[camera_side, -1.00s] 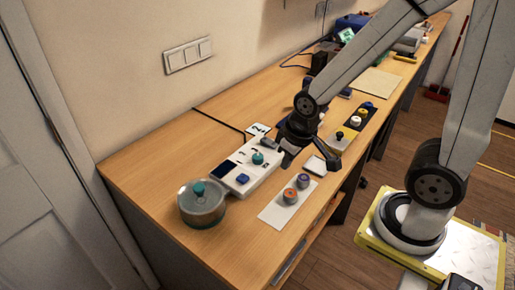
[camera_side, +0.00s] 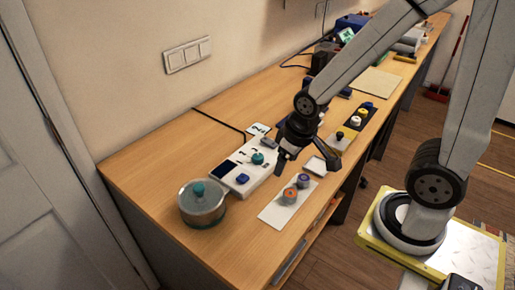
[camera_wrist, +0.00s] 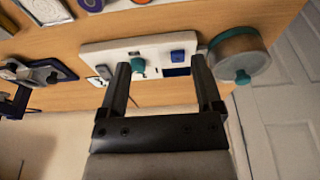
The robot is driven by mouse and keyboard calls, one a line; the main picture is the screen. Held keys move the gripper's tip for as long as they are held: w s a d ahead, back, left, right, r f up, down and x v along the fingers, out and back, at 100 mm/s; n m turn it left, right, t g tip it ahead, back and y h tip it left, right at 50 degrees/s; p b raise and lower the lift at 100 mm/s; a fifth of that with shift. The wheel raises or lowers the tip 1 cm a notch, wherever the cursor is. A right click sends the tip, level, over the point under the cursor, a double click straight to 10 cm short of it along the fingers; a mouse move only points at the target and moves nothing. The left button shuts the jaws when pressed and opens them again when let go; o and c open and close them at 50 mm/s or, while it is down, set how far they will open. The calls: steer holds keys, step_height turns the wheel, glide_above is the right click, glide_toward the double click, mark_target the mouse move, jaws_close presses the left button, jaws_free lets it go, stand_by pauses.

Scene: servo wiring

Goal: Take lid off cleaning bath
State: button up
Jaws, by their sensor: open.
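The cleaning bath (camera_side: 203,205) is a round, translucent container near the left end of the bench. Its lid (camera_side: 186,194) has a teal knob (camera_side: 198,189) and sits on top. My gripper (camera_side: 285,165) is open and empty. It is above the bench beside the white panel, to the right of the bath in the side view and apart from it. In the wrist view its fingers (camera_wrist: 160,66) spread in front of the panel.
A white panel (camera_side: 232,181) with a teal knob (camera_side: 257,158) and a blue knob (camera_side: 242,179) stands beside the bath. A white mat (camera_side: 275,213) holds two small round pieces. More items lie farther along the bench (camera_side: 150,160). Bare bench surrounds the bath's left side.

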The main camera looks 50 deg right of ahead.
steer(key=r+m+g, duration=0.2)
steer(key=m+g, duration=0.1)
steer(key=m, duration=0.8)
glide_above(198, 187)
steer(key=shift+s+f, duration=0.1)
steer(key=shift+f, duration=1.3)
steer(key=shift+f, duration=0.1)
steer(key=shift+f, duration=2.5)
jaws_close()
